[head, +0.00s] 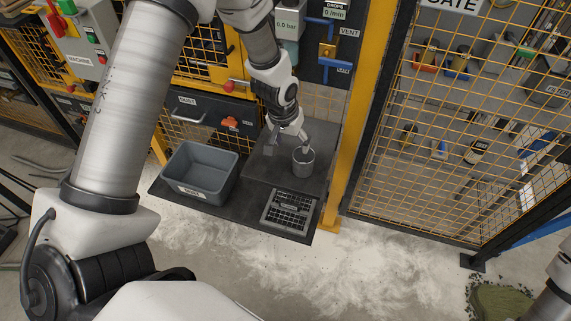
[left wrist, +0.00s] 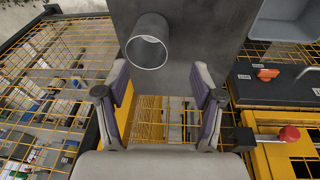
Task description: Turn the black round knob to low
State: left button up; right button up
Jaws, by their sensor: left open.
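I cannot make out a black round knob for certain in either view. My left gripper (head: 289,141) is open above the dark shelf, with its fingertips close to a grey cup (head: 303,164). In the left wrist view the open fingers (left wrist: 160,90) have nothing between them, and the cup (left wrist: 147,46) shows just beyond them. I cannot tell whether a finger touches the cup. My right gripper is out of view.
A grey bin (head: 200,172) and a black grate (head: 287,211) lie on the shelf (head: 250,222). A control box (head: 75,32) with coloured buttons is at upper left. Blue valve handles (head: 333,65) are above. A yellow post (head: 355,120) and mesh fence (head: 450,140) stand right.

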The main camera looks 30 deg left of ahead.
pick_arm(q)
jog(key=shift+s+d+f+b, duration=0.2)
jog(key=shift+s+f, duration=0.55)
jog(key=shift+f, duration=0.2)
jog(key=shift+s+d+f+b, duration=0.15)
jog(key=shift+s+f, duration=0.55)
jog(key=shift+f, duration=0.2)
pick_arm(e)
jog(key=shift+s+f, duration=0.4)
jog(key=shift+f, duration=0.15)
